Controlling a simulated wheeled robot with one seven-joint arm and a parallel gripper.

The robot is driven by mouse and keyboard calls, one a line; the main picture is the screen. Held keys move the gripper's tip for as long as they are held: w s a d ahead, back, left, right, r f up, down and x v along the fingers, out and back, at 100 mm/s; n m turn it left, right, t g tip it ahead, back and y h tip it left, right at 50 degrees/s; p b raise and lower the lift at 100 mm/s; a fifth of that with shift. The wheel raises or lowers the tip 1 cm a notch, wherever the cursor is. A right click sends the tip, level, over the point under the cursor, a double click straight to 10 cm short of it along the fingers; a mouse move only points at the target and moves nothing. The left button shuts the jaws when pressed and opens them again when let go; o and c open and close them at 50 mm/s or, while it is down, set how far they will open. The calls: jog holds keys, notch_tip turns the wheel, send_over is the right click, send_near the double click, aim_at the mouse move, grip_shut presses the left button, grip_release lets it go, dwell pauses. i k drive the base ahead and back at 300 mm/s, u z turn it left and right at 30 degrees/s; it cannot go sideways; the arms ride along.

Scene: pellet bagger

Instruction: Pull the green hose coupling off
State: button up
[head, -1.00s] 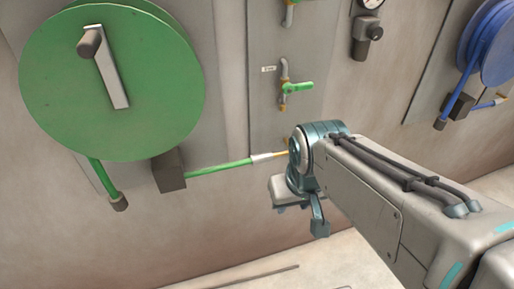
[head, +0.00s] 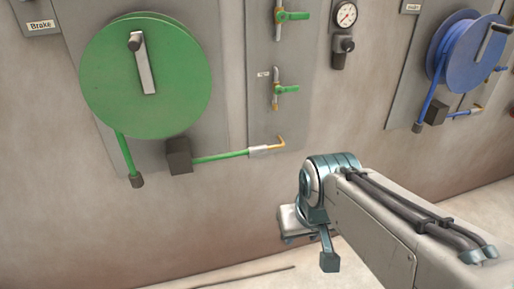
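The green hose (head: 222,156) runs right from a dark block below the green reel. It ends in a pale silver coupling (head: 260,151), which meets a bent brass fitting (head: 278,144) on the grey panel. The coupling and fitting look joined, with no gap that I can see. My gripper (head: 308,250) is below and to the right of the coupling, clear of it and of the wall fittings. One finger hangs down at the right and a pale gripper body shows at the left. I see nothing held in it.
The green reel (head: 146,90) with a crank hangs at the upper left. Green-handled valves (head: 286,90) and a gauge (head: 345,15) are above the coupling. A blue reel (head: 464,55) is at the right. A thin rod (head: 232,278) lies on the floor.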

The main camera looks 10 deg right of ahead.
aim_at(260, 149)
jog(key=z, duration=0.3)
jog(key=i, duration=1.15)
jog(key=u, duration=0.55)
